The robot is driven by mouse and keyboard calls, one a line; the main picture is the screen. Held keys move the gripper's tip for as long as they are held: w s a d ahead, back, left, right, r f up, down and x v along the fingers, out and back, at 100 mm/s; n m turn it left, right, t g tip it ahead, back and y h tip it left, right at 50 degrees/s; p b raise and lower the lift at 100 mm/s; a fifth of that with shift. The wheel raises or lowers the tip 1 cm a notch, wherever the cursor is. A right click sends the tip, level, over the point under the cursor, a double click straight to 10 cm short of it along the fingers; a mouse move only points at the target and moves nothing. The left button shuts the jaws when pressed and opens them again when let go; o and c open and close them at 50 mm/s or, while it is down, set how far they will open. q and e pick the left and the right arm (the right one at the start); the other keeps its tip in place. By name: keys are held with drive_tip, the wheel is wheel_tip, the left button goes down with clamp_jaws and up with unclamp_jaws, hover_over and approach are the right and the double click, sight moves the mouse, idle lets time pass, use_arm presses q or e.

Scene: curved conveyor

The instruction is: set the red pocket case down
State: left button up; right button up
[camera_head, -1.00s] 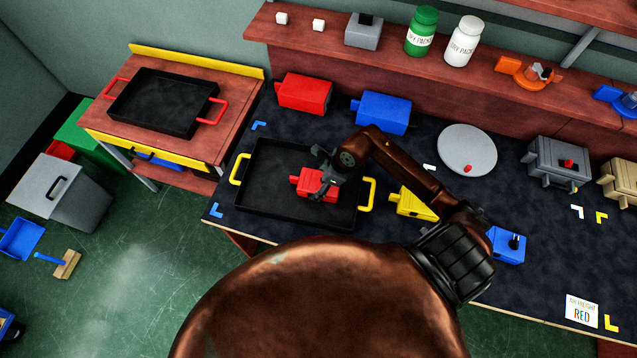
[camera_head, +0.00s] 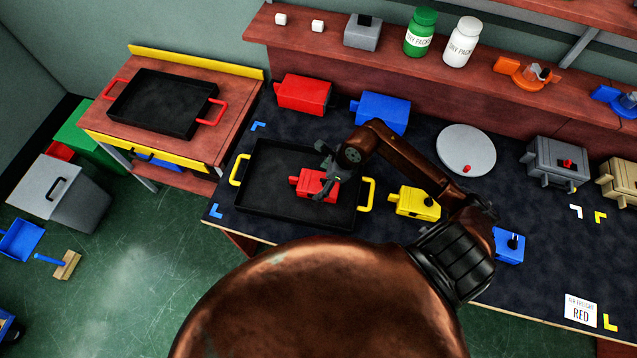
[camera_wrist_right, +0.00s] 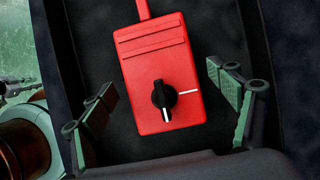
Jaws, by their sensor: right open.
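The red pocket case (camera_head: 313,184) lies in the black tray with yellow handles (camera_head: 262,205), toward the tray's right side. In the right wrist view the red case (camera_wrist_right: 160,65) shows a black knob with a white mark, on the dark tray floor. My right gripper (camera_head: 326,172) is above the case in the head view. In the wrist view its two fingers (camera_wrist_right: 166,108) stand apart on either side of the case, with a gap on both sides. My left gripper is not in view.
A yellow case (camera_head: 415,203) and a blue case (camera_head: 508,246) lie right of the tray. Larger red (camera_head: 304,94) and blue (camera_head: 381,112) boxes stand behind it. A round grey plate (camera_head: 466,150) is at back right. The front right tabletop is mostly clear.

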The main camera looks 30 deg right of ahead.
drive_tip(key=v, duration=0.8)
drive_tip(key=shift+s+d+r, duration=0.1)
drive_tip(key=shift+s+r, duration=0.1)
drive_tip(key=shift+r, duration=0.15)
